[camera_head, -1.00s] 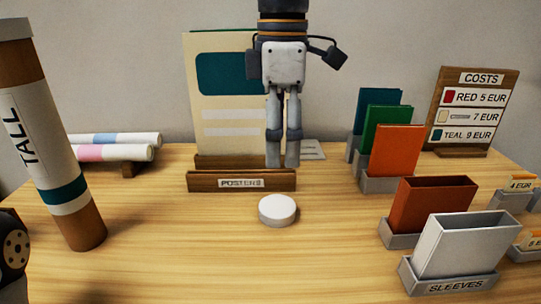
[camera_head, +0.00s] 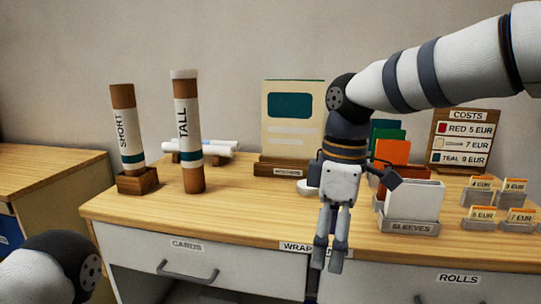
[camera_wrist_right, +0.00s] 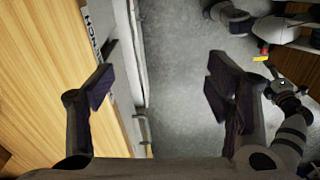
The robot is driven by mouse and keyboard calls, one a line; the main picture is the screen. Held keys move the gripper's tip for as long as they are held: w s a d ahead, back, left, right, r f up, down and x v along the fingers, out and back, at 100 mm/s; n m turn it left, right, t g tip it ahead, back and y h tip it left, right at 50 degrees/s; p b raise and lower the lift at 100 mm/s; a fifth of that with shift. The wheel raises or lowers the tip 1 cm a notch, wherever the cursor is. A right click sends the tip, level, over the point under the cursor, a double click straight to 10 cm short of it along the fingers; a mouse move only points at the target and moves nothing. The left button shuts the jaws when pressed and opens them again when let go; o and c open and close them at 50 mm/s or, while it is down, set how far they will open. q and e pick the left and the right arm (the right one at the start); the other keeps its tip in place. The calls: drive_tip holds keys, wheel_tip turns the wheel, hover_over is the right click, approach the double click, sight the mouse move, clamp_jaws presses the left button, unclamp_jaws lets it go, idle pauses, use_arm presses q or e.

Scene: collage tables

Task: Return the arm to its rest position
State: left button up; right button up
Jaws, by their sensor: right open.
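My right arm comes in from the upper right in the head view. Its gripper (camera_head: 328,262) hangs fingers-down in front of the table's front edge, over the drawer fronts. In the right wrist view the two fingers (camera_wrist_right: 158,90) stand wide apart, with grey floor and the drawer fronts between them and nothing held. Part of my left arm (camera_head: 62,266) shows at the lower left of the head view; its gripper is out of the picture.
The wooden table (camera_head: 240,218) carries a TALL tube (camera_head: 186,130), a SHORT tube (camera_head: 127,130), a poster board (camera_head: 292,145), a white puck (camera_head: 306,187), sleeves (camera_head: 413,200) and a COSTS sign (camera_head: 466,140). Drawer handles (camera_head: 188,272) stick out in front. Another table stands left.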

wheel_tip(320, 180, down, 14)
drive_tip(key=m+g+y, duration=0.1)
drive_tip(key=m, duration=0.1)
drive_tip(key=s+f+m+y, duration=0.1)
drive_tip(key=s+f+m, duration=0.3)
drive_tip(key=s+f, duration=0.7)
drive_tip(key=s+d+f+m+h, duration=0.1)
drive_tip(key=s+d+f+m, duration=0.2)
drive_tip(key=s, duration=0.5)
drive_tip(key=s+d+f+m, duration=0.3)
drive_tip(key=s+d+f, duration=0.1)
drive_tip(key=s, duration=0.4)
drive_tip(key=s+d+f+m+h, duration=0.1)
drive_tip(key=s+d+f+m, duration=0.2)
drive_tip(key=s+d, duration=0.3)
drive_tip(key=s, duration=0.2)
drive_tip(key=shift+s+f+g+h, duration=0.15)
drive_tip(key=shift+s+g+h, duration=0.15)
drive_tip(key=shift+g, duration=0.1)
